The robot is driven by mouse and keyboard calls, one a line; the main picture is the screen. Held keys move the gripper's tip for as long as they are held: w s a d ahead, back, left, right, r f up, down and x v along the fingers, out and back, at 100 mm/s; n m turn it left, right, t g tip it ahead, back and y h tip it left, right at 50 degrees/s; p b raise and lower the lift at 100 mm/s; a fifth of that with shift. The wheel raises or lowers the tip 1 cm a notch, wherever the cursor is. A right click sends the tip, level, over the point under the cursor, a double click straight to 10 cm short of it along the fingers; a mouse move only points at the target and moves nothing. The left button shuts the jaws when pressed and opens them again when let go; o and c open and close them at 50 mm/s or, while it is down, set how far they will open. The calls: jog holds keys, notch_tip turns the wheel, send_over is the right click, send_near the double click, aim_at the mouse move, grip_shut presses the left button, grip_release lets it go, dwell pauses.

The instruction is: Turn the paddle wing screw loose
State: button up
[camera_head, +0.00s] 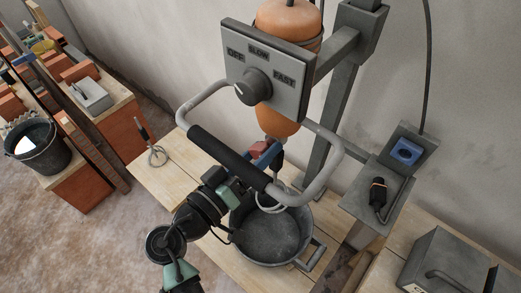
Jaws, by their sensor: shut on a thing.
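The mixer has an orange body (288,22) and hangs on a grey stand. Below it, the paddle (272,208), a pale wire loop, reaches down into a dark metal bucket (270,240). My gripper (274,152) comes up from the lower left, passes behind the black handle grip, and is at the shaft just under the orange body. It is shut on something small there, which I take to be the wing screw. The screw itself is hidden by my fingers and the handle, so its turn angle cannot be seen.
A control panel (266,72) marked OFF, SLOW and FAST has its knob pointing toward OFF. The handle bar (228,150) crosses close over my arm. A blue socket (405,152) and an unplugged black plug (378,195) are at right.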

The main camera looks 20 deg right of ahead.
dwell(0.3)
jog(key=o, duration=1.4)
jog(key=shift+c, duration=0.2)
jog(key=b+v, duration=0.4)
jog(key=v, duration=0.9)
